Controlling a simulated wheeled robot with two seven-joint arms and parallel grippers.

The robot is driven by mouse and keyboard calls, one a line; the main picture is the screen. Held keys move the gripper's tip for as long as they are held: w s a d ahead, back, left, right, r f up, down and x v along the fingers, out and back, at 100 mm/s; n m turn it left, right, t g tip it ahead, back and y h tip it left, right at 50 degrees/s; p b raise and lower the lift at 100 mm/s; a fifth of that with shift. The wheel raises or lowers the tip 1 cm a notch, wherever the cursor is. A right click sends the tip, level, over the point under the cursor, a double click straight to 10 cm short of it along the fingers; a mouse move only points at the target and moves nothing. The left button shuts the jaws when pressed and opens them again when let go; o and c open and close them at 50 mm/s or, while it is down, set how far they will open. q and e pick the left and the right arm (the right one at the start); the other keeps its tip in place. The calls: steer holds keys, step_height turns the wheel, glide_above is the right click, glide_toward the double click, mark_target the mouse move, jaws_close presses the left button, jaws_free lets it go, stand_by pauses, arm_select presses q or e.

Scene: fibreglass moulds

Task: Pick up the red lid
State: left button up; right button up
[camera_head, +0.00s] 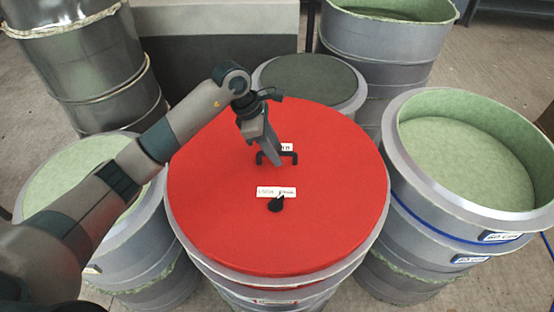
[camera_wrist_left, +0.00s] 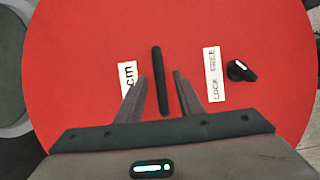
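The round red lid (camera_head: 220,200) lies flat on a grey drum mould in the middle of the head view. It fills most of the left wrist view (camera_wrist_left: 90,60). A black bar handle (camera_head: 291,156) stands near its centre. My left gripper (camera_head: 274,162) points down at the handle. In the left wrist view, the gripper (camera_wrist_left: 160,78) is open, with the handle (camera_wrist_left: 158,65) between its fingers and gaps on both sides. A black knob (camera_head: 276,204) and white labels sit on the lid. My right gripper is not in view.
An open mould with a pale green inside (camera_head: 465,160) stands close on the right. Another green-topped mould (camera_head: 75,175) is under my left arm. A dark-topped drum (camera_head: 310,78) stands behind the lid, with tall drums farther back.

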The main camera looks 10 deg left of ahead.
arm_select(q)
steer(key=shift+x, duration=0.9)
jaws_close()
stand_by(0.9)
steer(key=shift+w+r, duration=0.1)
steer(key=shift+r, duration=0.05)
